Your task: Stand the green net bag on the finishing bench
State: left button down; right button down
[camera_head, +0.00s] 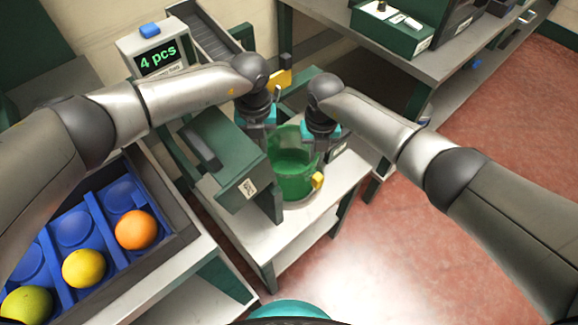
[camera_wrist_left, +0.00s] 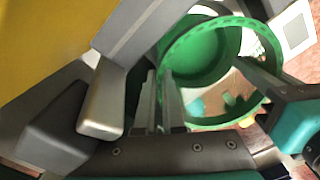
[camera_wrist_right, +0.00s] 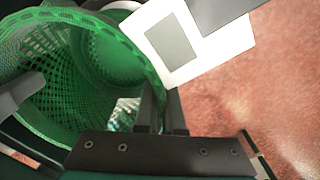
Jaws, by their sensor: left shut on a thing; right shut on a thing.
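The green net bag (camera_head: 292,184) is open at the top and appears upright over a small pale table (camera_head: 345,170). I cannot tell if its base touches the table. My left gripper (camera_head: 265,140) is shut on the left side of its rim. My right gripper (camera_head: 318,148) is shut on the right side of its rim. The net wall shows in the right wrist view (camera_wrist_right: 60,95), and the ring-like rim in the left wrist view (camera_wrist_left: 178,52). Which surface is the finishing bench is not marked; a grey bench (camera_head: 440,68) stands at upper right.
A dark green stand (camera_head: 235,165) is close left of the bag. A display (camera_head: 157,58) reads "4 pcs". A green box (camera_head: 395,30) sits on the grey bench. A blue tray (camera_head: 100,215) at lower left holds an orange, yellow and green fruit. Red floor lies open at right.

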pick_arm(q)
jog(key=shift+r, duration=0.15)
pick_arm(e)
jog(key=shift+r, duration=0.15)
